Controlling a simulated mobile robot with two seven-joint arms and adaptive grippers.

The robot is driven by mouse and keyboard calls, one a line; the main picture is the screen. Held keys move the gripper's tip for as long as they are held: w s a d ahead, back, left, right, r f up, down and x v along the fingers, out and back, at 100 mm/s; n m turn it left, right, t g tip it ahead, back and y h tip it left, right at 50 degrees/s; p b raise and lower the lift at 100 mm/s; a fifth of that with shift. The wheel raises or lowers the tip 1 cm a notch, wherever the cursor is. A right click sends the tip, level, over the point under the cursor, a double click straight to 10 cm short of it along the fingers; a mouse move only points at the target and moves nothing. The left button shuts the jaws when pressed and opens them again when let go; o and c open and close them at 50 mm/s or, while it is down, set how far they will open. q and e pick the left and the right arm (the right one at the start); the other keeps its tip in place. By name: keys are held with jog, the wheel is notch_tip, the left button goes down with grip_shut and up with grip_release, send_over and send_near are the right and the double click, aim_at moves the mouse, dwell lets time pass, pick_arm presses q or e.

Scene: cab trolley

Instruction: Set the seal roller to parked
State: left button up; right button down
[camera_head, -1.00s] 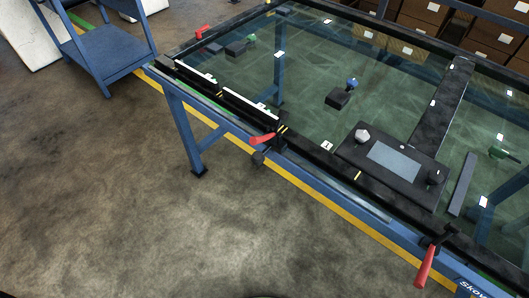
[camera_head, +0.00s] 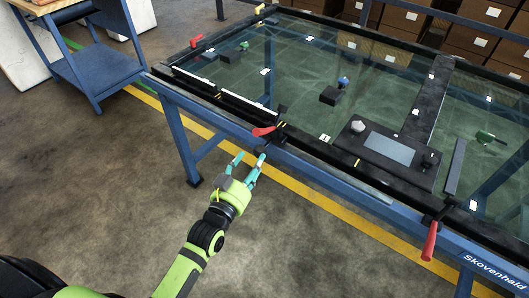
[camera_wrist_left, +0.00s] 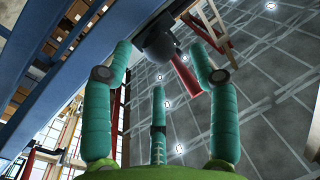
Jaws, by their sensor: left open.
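A red-handled lever (camera_head: 263,131) sits at the near edge of the glass-topped table, with a dark mount beside it. I cannot tell which part is the seal roller. My left gripper (camera_head: 251,160), green with teal fingers, is open and empty just below and in front of this lever. In the left wrist view the gripper (camera_wrist_left: 160,62) has its fingers spread, with a black rounded knob (camera_wrist_left: 156,38) and a red handle (camera_wrist_left: 184,74) beyond them. I see no clear contact. My right gripper is out of view.
Another red handle (camera_head: 430,240) hangs at the table's near right. A dark control panel (camera_head: 388,148) and a long black crossbar (camera_head: 434,95) lie on the glass table. Blue rails and legs (camera_head: 178,135) run under the edge. A blue cart (camera_head: 95,65) stands left; open floor lies in front.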

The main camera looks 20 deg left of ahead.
aim_at(257, 156)
pick_arm(q)
jog(key=w, duration=0.3)
jog(key=w+d, duration=0.1)
jog(key=w, duration=0.1)
jog(key=shift+w+f, duration=0.1)
jog(key=shift+w, duration=0.25)
jog(key=shift+a, duration=0.15)
grip_shut()
